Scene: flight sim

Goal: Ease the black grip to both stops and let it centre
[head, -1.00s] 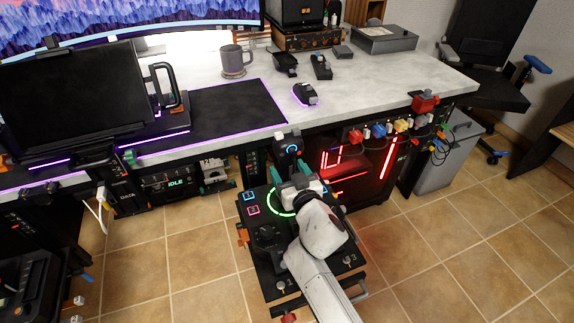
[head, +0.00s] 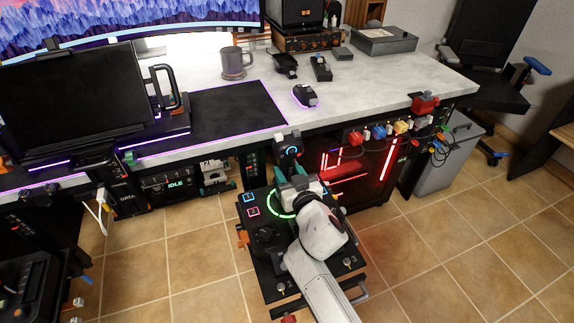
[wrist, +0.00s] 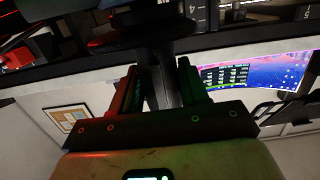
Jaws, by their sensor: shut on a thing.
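The black grip (head: 290,148), with a blue-lit ring near its top, rises above a dark control panel (head: 262,262). My gripper (head: 293,183) reaches over the panel from the front and is closed at the grip. In the wrist view my gripper (wrist: 160,88) has one finger on each side of a dark upright shaft (wrist: 162,85), part of the grip. Most of the contact is hidden by my white wrist in the head view. A green lit ring (head: 271,207) shows on the panel beside my gripper. I cannot tell how far the grip is tilted.
A marble-topped desk (head: 375,75) stands behind the panel, with a mug (head: 233,64) and a mouse (head: 305,96) on it. A red-lit case (head: 350,185) stands under it, right of the panel. Tiled floor (head: 440,250) is open to the right.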

